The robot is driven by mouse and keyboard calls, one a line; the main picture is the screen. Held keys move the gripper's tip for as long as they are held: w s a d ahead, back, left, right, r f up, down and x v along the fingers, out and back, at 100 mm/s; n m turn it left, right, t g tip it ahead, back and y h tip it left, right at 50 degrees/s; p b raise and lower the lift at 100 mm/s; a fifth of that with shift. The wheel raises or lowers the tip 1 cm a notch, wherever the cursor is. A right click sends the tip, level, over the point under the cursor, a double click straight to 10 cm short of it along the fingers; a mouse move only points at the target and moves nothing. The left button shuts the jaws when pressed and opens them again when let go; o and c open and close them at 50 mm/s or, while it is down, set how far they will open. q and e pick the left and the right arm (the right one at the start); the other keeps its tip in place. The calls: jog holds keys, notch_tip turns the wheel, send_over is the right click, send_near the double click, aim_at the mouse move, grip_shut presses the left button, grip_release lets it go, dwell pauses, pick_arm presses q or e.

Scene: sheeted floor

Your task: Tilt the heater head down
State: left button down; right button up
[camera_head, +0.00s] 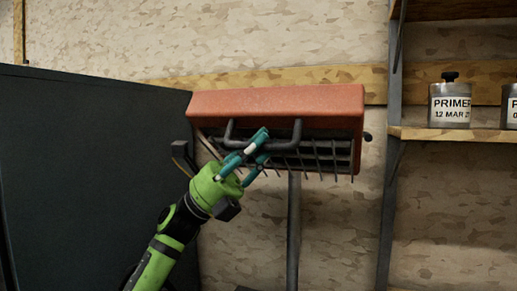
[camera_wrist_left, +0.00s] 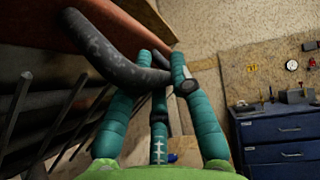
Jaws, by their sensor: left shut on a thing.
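The heater head (camera_head: 275,103) is a wide red-orange hood on a dark post (camera_head: 293,230), in the middle of the head view. Its dark grille faces forward and down. A black bar handle (camera_head: 297,131) runs across its front. My left gripper (camera_head: 256,140) is shut on the handle near its left part, its teal fingers around the bar. In the left wrist view the fingers (camera_wrist_left: 163,75) close about the black handle (camera_wrist_left: 105,50), with the grille bars (camera_wrist_left: 65,120) at the left. My right gripper is in neither view.
A dark panel (camera_head: 90,160) stands at the left, close to my left arm. A shelf (camera_head: 460,134) with labelled metal cans (camera_head: 450,105) is at the right. A blue drawer cabinet (camera_wrist_left: 285,135) shows in the left wrist view.

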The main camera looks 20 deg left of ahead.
pick_arm(q)
jog(key=shift+d+f, duration=0.1)
jog(key=c, duration=1.4)
grip_release()
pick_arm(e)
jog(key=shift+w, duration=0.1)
